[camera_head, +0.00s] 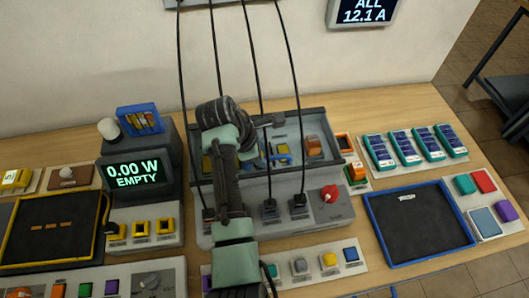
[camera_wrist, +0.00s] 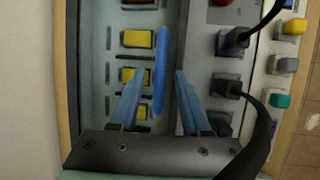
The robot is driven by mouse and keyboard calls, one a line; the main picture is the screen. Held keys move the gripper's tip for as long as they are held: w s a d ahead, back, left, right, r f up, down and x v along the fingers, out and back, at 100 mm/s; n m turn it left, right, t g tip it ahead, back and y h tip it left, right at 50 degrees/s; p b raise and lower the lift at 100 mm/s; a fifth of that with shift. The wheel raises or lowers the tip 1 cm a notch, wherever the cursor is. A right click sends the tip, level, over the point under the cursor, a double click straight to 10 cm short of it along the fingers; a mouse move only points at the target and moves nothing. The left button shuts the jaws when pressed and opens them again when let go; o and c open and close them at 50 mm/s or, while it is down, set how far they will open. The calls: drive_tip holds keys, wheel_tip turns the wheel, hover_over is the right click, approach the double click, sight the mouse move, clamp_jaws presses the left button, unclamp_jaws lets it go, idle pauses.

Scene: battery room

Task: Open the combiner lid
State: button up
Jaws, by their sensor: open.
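The combiner (camera_head: 225,232) is a grey box in the middle of the bench. Several yellow and orange blocks show inside its dark-framed top (camera_head: 300,116). It also shows in the wrist view (camera_wrist: 92,70). I cannot tell a clear lid panel from the open top. A blue bar (camera_wrist: 161,70), perhaps the lid's handle, stands between my fingers in the wrist view, apart from both. My gripper (camera_wrist: 158,85) is open above the combiner, with one blue finger on each side of the bar. In the head view my arm hides part of the combiner.
Black cables hang from the wall to the combiner's front, beside a red knob (camera_head: 330,193). A display reading 0.00 W EMPTY (camera_head: 134,174) stands left. Blue-green modules (camera_head: 412,146) and a blue-rimmed black tray (camera_head: 418,225) lie right. Button strips line the front.

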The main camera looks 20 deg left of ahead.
clamp_jaws()
drive_tip(key=shift+f, duration=0.1)
idle(1.4)
